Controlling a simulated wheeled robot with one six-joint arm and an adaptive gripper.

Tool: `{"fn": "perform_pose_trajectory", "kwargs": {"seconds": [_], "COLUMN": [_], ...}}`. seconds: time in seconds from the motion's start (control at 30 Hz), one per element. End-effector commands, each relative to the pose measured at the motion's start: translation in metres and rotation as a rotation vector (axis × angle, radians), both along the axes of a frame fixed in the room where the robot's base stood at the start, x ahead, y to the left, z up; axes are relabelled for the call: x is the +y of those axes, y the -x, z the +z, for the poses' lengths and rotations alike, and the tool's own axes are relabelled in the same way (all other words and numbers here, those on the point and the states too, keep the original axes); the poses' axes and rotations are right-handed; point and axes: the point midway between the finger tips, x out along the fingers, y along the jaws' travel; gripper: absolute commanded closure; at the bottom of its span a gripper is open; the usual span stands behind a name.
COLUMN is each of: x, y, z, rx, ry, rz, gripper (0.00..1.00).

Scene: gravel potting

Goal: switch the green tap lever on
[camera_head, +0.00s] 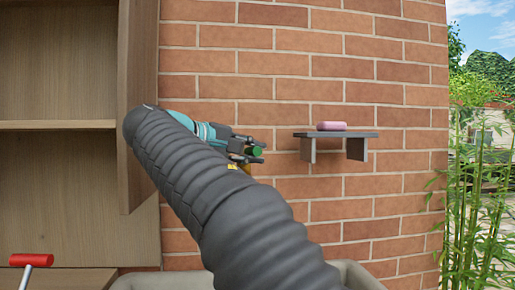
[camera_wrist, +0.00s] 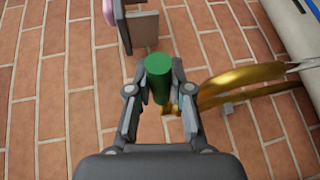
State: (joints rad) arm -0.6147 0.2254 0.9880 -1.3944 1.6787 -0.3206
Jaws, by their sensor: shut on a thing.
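The green tap lever (camera_wrist: 159,76) is a green cylinder standing between the fingers of my gripper (camera_wrist: 158,98) in the wrist view. The fingers are closed around it from both sides. The brass tap (camera_wrist: 242,78) curves away to the right of the lever. In the head view, my gripper (camera_head: 256,152) is in front of the brick wall, with the lever's green end (camera_head: 257,151) showing between its fingers. Only a small part of the brass tap (camera_head: 236,165) shows there, and my arm hides the rest.
A grey wall shelf (camera_head: 350,135) with a pink bar (camera_head: 331,126) is just right of my gripper. A wooden cabinet with an open door (camera_head: 138,110) stands at left. A red-handled tool (camera_head: 31,260) is at lower left. A grey basin rim (camera_head: 357,277) lies below.

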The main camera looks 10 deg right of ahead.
Motion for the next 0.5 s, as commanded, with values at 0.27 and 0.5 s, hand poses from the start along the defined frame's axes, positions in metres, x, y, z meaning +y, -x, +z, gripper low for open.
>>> {"fn": "perform_pose_trajectory", "kwargs": {"seconds": [0.27, 0.5], "x": [0.0035, 0.0036], "y": [0.0015, 0.0016], "z": [-0.0003, -0.0005], "rx": [0.001, 0.001], "ry": [0.001, 0.001], "rz": [-0.035, -0.036], "gripper": [1.00, 1.00]}}
